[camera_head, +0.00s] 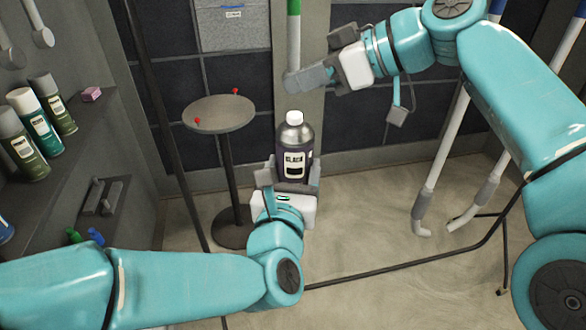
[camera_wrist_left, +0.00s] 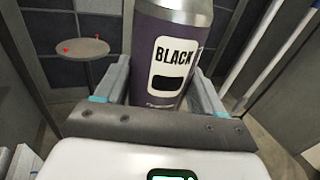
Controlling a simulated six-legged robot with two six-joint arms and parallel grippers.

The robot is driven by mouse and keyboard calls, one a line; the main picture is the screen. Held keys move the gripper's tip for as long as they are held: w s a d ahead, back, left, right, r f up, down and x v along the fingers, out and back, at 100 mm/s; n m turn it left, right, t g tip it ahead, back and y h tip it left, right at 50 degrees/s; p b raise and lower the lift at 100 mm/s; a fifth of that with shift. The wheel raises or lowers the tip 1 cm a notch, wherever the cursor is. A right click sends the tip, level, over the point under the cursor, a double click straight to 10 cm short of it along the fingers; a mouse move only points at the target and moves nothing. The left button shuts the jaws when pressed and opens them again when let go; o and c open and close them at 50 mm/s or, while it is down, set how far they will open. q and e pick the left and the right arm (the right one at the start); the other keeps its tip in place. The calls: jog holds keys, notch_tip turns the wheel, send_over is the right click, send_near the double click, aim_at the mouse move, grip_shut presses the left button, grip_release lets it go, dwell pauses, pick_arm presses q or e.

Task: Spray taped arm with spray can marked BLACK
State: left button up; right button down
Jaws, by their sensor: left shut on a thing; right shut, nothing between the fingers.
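The spray can marked BLACK (camera_head: 296,140) is dark purple with a white cap and stands upright in my left gripper (camera_head: 288,178). The gripper's fingers are around the can's lower body. In the left wrist view the BLACK label (camera_wrist_left: 172,62) faces the camera between the fingers (camera_wrist_left: 160,98); the can's top is out of frame. A white pole with a green section at its top (camera_head: 293,40) hangs at top centre, above the can. My right gripper (camera_head: 293,79) is shut beside the pole's lower end; I cannot tell whether they touch.
A small round table (camera_head: 218,114) with red-knobbed pieces stands left of the can. A shelf (camera_head: 95,150) at left holds several spray cans (camera_head: 40,125). White poles with grey sleeves (camera_head: 440,155) and a dark frame bar (camera_head: 400,262) are at right. Open floor lies between.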

aim_at(301, 114)
jog(key=shift+s+a+r, duration=0.15)
jog(key=shift+s+r, duration=0.15)
jog(key=shift+r, duration=0.15)
pick_arm(q)
jog(key=shift+w, duration=0.1)
pick_arm(e)
jog(key=shift+f+n, duration=0.1)
jog(key=shift+n, duration=0.2)
notch_tip(301, 114, down, 2)
jog(key=shift+s, duration=0.15)
jog(key=shift+f, duration=0.3)
jog(key=shift+f, duration=0.4)
dwell(0.9)
pick_arm(q)
jog(key=shift+r, duration=0.1)
pick_arm(e)
jog(key=shift+f, duration=0.5)
jog(key=shift+r, duration=2.55)
